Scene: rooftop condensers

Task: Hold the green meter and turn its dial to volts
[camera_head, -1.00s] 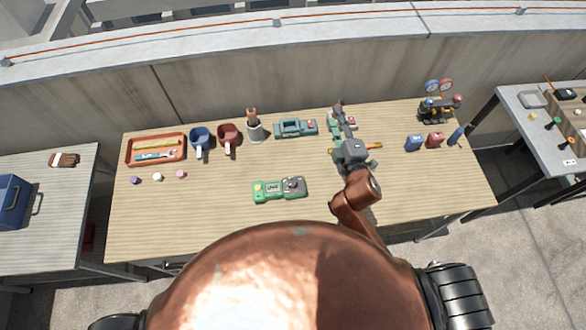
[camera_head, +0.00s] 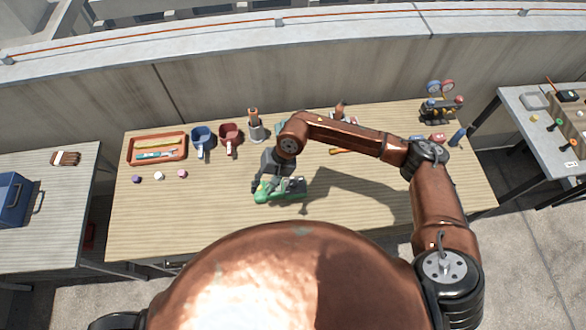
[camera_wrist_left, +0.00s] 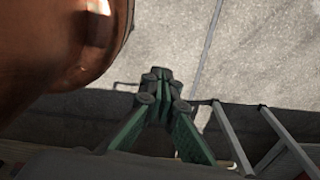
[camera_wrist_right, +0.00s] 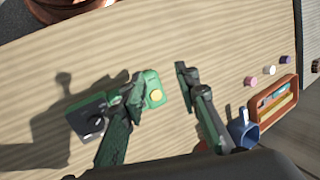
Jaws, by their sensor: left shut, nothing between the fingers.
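The green meter (camera_head: 285,196) lies flat on the wooden table near its front middle. My right gripper (camera_head: 266,183) points down at the meter's left end and hides part of it. In the right wrist view, the meter's yellow button end (camera_wrist_right: 156,96) shows between the spread fingers of the right gripper (camera_wrist_right: 162,84). One finger crosses over the meter, and the other stands apart from it over bare wood.
An orange tray (camera_head: 131,154), a blue mug (camera_head: 202,138), a red mug (camera_head: 229,136) and a grey holder (camera_head: 256,131) stand along the back left. Small knobs (camera_head: 158,176) lie in front of the tray. A gauge set (camera_head: 440,105) stands back right. The front left is clear.

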